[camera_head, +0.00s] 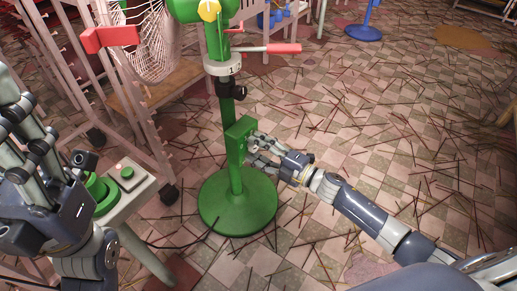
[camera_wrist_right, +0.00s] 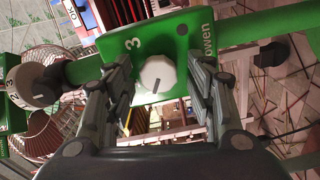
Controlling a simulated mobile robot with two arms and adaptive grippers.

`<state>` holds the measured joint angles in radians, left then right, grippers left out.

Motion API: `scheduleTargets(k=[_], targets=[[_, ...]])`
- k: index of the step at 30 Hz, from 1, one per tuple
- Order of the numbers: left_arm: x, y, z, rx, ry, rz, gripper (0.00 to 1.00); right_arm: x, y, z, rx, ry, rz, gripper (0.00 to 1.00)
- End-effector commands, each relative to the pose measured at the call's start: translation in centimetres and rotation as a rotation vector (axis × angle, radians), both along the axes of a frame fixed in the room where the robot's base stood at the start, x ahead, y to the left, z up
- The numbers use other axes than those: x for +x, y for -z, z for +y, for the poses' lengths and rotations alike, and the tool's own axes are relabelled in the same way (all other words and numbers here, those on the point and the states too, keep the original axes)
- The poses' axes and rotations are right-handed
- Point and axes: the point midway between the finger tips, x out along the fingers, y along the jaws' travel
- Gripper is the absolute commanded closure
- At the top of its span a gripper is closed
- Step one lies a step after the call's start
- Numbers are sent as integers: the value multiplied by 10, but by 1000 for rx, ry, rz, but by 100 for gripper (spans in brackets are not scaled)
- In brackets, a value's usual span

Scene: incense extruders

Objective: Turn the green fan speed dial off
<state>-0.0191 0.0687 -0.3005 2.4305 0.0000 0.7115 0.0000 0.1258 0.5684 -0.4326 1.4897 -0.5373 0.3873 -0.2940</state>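The white dial (camera_wrist_right: 158,75) sits on a green control box (camera_wrist_right: 152,36) marked with a "3" and partly hidden lettering, in the right wrist view. In the head view this green box (camera_head: 239,131) is fixed to the green fan's stand (camera_head: 234,170). My right gripper (camera_head: 254,151) is at the right side of the box. In the right wrist view its fingers (camera_wrist_right: 160,85) stand open on either side of the dial, with a gap on each side. The dial's face is hidden in the head view. My left gripper (camera_head: 20,112) is at the left edge, away from the fan.
A small table (camera_head: 140,188) with a green button box (camera_head: 127,173) stands left of the fan. Wooden racks (camera_head: 80,80) fill the upper left. A red-handled crank (camera_head: 284,49) juts right above the box. Sticks litter the tiled floor (camera_head: 400,120).

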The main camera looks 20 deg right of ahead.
Motion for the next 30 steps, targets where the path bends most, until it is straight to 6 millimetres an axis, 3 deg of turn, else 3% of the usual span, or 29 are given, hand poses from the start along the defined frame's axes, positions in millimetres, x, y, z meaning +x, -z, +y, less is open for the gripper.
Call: scheduleTargets(k=[11, 24, 30], targets=[[0, 0, 1, 0, -1, 2, 50, -8, 1, -8, 1, 3, 2, 50], [0, 0, 0, 0, -1, 0, 50, -70, 1, -55, 0, 1, 4, 50], [0, 0, 0, 0, 0, 0, 50, -88, 1, -69, 0, 1, 2, 50]])
